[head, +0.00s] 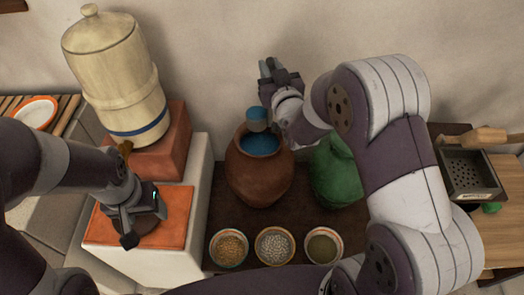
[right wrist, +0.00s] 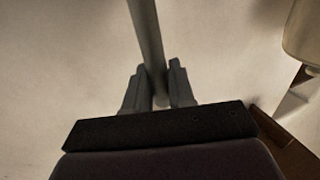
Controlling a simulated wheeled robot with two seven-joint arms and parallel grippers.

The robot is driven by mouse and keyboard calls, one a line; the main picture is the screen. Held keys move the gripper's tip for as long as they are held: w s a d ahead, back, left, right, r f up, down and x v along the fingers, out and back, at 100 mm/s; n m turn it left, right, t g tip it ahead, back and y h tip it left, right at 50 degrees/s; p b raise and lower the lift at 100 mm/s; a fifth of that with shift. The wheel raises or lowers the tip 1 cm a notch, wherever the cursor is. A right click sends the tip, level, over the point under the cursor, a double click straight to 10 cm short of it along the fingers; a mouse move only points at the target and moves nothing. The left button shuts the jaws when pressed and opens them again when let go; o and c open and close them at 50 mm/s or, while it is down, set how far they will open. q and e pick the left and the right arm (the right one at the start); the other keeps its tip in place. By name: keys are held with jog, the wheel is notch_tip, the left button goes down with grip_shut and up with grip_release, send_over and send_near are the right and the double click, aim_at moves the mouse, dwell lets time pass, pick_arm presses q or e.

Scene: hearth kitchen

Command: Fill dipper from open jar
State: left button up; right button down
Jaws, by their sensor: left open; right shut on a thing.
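The open brown clay jar (head: 258,185) stands upright on a dark surface, with blue liquid (head: 262,146) showing in its mouth. My right gripper (head: 270,70) is behind and above the jar. In the right wrist view it is shut on the dipper's grey handle (right wrist: 147,40). The dipper's blue-grey cup (head: 257,118) overlaps the back of the jar mouth; I cannot tell whether its bottom touches the liquid. The cup's inside is not clear.
A cream dispenser (head: 115,75) with a tap stands on a red block left of the jar. Three small bowls (head: 274,246) line the front. A dark grater-like box (head: 470,170) lies far right.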

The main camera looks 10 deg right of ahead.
dwell(0.3)
jog(key=shift+r+p, duration=0.15)
jog(key=shift+p, duration=0.25)
jog(key=shift+n+g+p, duration=0.35)
jog(key=shift+n+g, duration=0.05)
jog(key=shift+n, duration=0.2)
dwell(0.5)
jog(key=shift+f+b, duration=0.25)
jog(key=shift+b, duration=0.35)
jog(key=shift+m+t+b, duration=0.3)
jog(key=shift+m+b, duration=0.2)
jog(key=shift+b, duration=0.3)
jog(key=shift+r, duration=0.1)
